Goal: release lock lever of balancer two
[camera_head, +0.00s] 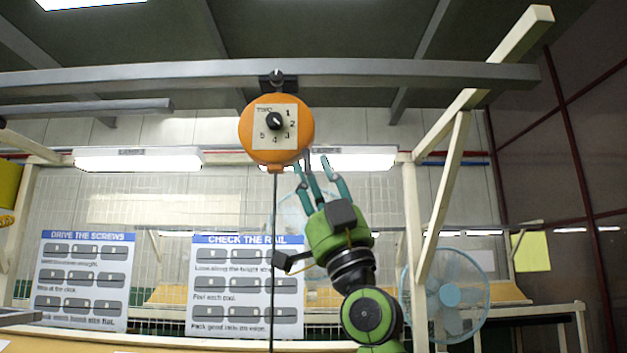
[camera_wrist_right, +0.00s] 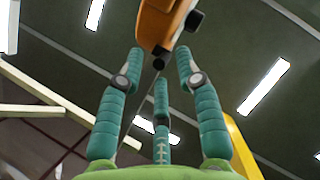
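An orange round balancer (camera_head: 255,145) hangs from the grey overhead rail, with a black dial knob (camera_head: 275,121) on a pale numbered plate. A thin cable (camera_head: 273,230) runs straight down from it. My right gripper (camera_head: 312,166), green with teal fingers, is raised just below and right of the balancer. In the right wrist view the balancer's orange body (camera_wrist_right: 158,22) is beyond the fingertips, with a black part (camera_wrist_right: 193,20) at its side. The fingers (camera_wrist_right: 160,65) are spread and hold nothing. I cannot make out a lock lever for certain. My left gripper is out of view.
The grey rail (camera_head: 400,72) crosses above the balancer. A pale wooden post and brace (camera_head: 440,200) stand right of my arm, with a blue fan (camera_head: 450,295) behind. Instruction boards (camera_head: 247,285) hang behind. The space left of the cable near the balancer is clear.

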